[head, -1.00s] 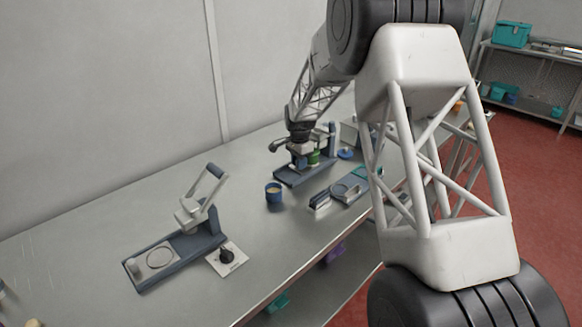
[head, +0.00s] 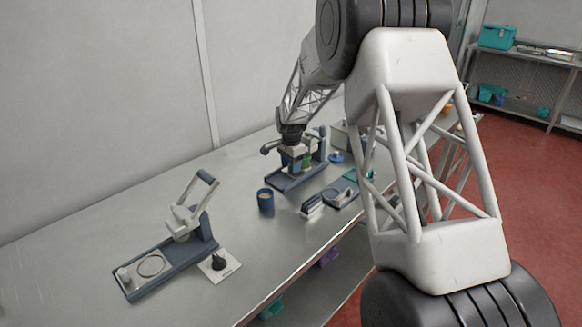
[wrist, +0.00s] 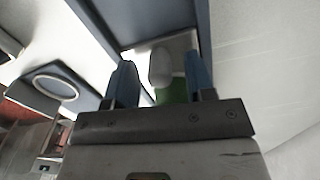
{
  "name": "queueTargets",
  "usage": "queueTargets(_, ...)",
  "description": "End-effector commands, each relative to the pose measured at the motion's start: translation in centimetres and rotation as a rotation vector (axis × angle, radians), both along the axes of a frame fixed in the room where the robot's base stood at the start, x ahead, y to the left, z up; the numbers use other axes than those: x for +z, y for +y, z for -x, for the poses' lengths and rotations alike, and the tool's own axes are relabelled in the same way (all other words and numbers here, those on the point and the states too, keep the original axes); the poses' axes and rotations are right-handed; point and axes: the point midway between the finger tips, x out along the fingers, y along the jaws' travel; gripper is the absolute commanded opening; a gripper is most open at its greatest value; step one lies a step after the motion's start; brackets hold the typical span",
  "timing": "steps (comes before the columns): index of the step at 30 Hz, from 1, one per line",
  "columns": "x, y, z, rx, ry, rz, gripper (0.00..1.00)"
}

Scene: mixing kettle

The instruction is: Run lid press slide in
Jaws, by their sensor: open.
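A grey-blue press (head: 283,183) with an upright post stands on the far part of the bench. My gripper (head: 297,166) is low over its base, pointing down, and partly hides it. In the wrist view my gripper (wrist: 161,85) has its two blue fingers apart. A pale rounded knob (wrist: 160,66) and a green part (wrist: 172,93) show between the fingers. I cannot tell whether either finger touches them. The green part (head: 307,163) also shows beside the fingers in the head view. A second press (head: 165,266) with a raised lever (head: 192,200) stands nearer, at the left.
A dark blue cup (head: 265,202) stands in front of the far press. A grey tray unit (head: 340,193) lies to its right. A dial plate (head: 219,264) sits beside the near press. The bench (head: 90,240) is clear at the left.

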Motion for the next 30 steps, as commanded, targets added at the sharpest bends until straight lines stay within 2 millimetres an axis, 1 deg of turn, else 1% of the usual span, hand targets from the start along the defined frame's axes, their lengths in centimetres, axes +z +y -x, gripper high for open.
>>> queueTargets(12, 4.9, 0.0, 0.0, 0.000, -0.001, -0.001, 0.50)
queueTargets(16, 6.2, 0.0, 0.0, 0.000, -0.001, 0.000, 0.50)
queueTargets(21, 7.0, 0.0, 0.0, 0.000, 0.000, 0.000, 0.50)
queueTargets(30, 7.1, 0.0, 0.0, 0.000, 0.000, 0.000, 0.49)
